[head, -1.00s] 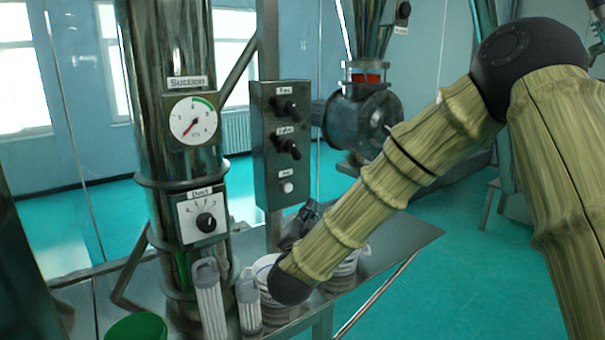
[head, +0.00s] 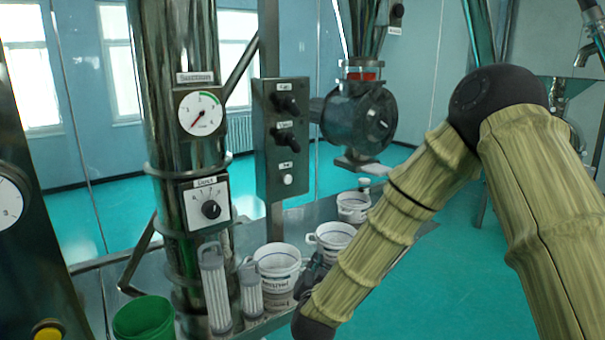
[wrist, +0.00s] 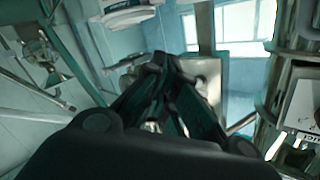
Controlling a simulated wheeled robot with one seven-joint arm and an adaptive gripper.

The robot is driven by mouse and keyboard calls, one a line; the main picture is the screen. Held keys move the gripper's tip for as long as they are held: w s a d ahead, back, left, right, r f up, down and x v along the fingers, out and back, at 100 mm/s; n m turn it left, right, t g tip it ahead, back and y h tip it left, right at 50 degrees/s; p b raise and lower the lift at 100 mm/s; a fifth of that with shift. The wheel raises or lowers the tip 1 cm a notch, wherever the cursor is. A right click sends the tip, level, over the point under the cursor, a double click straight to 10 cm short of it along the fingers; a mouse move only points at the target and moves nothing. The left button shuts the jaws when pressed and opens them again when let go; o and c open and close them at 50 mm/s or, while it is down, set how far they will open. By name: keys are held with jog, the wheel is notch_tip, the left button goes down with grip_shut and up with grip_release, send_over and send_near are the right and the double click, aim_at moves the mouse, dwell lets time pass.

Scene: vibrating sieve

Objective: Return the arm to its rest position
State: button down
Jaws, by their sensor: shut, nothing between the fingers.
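My arm (head: 400,205) crosses the right side of the head view, bent at a dark elbow joint, with its forearm running down to the lower middle. My gripper (head: 312,268) shows only in part there, dark, behind the forearm and in front of the white pails. In the wrist view my gripper (wrist: 165,65) points away from the camera, its dark fingers together with nothing held between them.
White pails (head: 277,262) stand along the metal bench beside the forearm. Two pale ribbed cylinders (head: 214,290) and a green tub (head: 143,318) are at the left. A control box (head: 280,140) and steel column (head: 180,90) rise behind. Teal floor is open at the right.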

jog(key=s+d+f+n+g+y+b, duration=0.1)
jog(key=s+d+f+g, duration=0.2)
jog(key=s+f, duration=0.55)
jog(key=s+d+f+n+g+b, duration=0.1)
jog(key=s+d+f+n+g, duration=0.2)
jog(key=f, duration=1)
jog(key=s+d+f+g+y+b, duration=0.1)
jog(key=s+d+f+g, duration=0.2)
jog(key=s+f, duration=0.6)
jog(key=s+d+f+g, duration=0.2)
jog(key=s+f, duration=0.3)
jog(key=s, duration=0.3)
jog(key=s+d+f+n+g+b, duration=0.1)
jog(key=s+d+f+g, duration=0.2)
jog(key=s, duration=0.6)
jog(key=s+d+f+n+g+h+b, duration=0.1)
jog(key=s+d+f+g, duration=0.1)
jog(key=s+d+f, duration=0.3)
jog(key=s+f, duration=0.2)
jog(key=s, duration=0.2)
jog(key=shift+s+d+g, duration=0.25)
jog(key=shift+d+g, duration=0.05)
jog(key=shift+g, duration=0.1)
jog(key=shift+f, duration=0.15)
